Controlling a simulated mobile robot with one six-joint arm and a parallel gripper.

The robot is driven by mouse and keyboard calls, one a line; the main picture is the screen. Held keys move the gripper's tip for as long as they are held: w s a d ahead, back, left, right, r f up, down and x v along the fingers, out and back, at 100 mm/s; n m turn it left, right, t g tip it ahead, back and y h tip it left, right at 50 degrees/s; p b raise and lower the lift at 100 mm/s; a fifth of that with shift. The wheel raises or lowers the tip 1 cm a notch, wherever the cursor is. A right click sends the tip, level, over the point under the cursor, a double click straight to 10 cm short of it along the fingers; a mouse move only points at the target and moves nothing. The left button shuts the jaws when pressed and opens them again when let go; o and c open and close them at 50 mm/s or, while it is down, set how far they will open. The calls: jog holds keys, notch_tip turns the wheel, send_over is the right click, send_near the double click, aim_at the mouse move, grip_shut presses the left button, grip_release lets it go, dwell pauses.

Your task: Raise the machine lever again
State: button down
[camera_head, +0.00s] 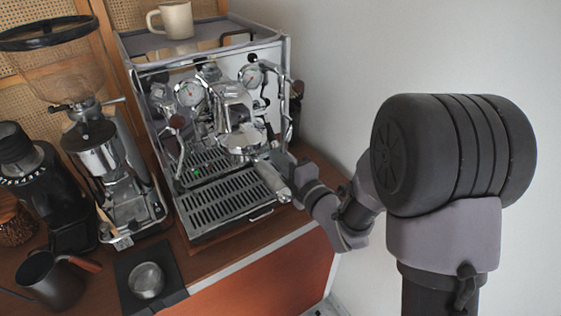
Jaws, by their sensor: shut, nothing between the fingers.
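The chrome espresso machine (210,48) stands on the cart, with its group head (232,105) at the front centre. A portafilter sits under the group head, and its handle (274,181) points toward the lower right. My gripper (279,157) is at the right side of the group head, just above the portafilter handle. It is shut with nothing held. The machine lever is small and cannot be made out clearly; it may be partly hidden by my gripper. Whether my fingers touch it cannot be told.
The drip tray (228,198) lies below. Left stand a grinder with a large hopper (50,70) and a black grinder (40,180). A black pitcher (52,280) and a metal cup on a dark mat (172,252) are in front. A mug (177,20) is on top. A white wall (400,50) bounds the right.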

jog(key=shift+r, duration=0.1)
jog(key=r, duration=0.2)
jog(key=r+p, duration=0.2)
jog(key=r, duration=0.1)
jog(key=shift+s+d+r, duration=0.25)
jog(key=shift+d+r, duration=0.05)
jog(key=shift+d, duration=0.05)
jog(key=shift+a+r+p, duration=0.15)
jog(key=shift+r+p, duration=0.15)
jog(key=shift+p, duration=0.15)
jog(key=shift+w+a+r, duration=0.15)
jog(key=shift+w+a, duration=0.15)
jog(key=shift+w, duration=0.05)
jog(key=shift+s+d+r+p, duration=0.1)
jog(key=shift+r+p, duration=0.75)
jog(key=shift+r, duration=0.5)
jog(key=shift+s+d+f, duration=0.1)
jog(key=shift+s+f, duration=0.05)
jog(key=shift+f, duration=0.05)
jog(key=b, duration=0.7)
send_near(270, 130)
jog(key=s, duration=0.1)
jog(key=s+r, duration=0.1)
jog(key=s, duration=0.1)
jog(key=shift+s+d+r, duration=0.2)
jog(key=shift+d, duration=0.15)
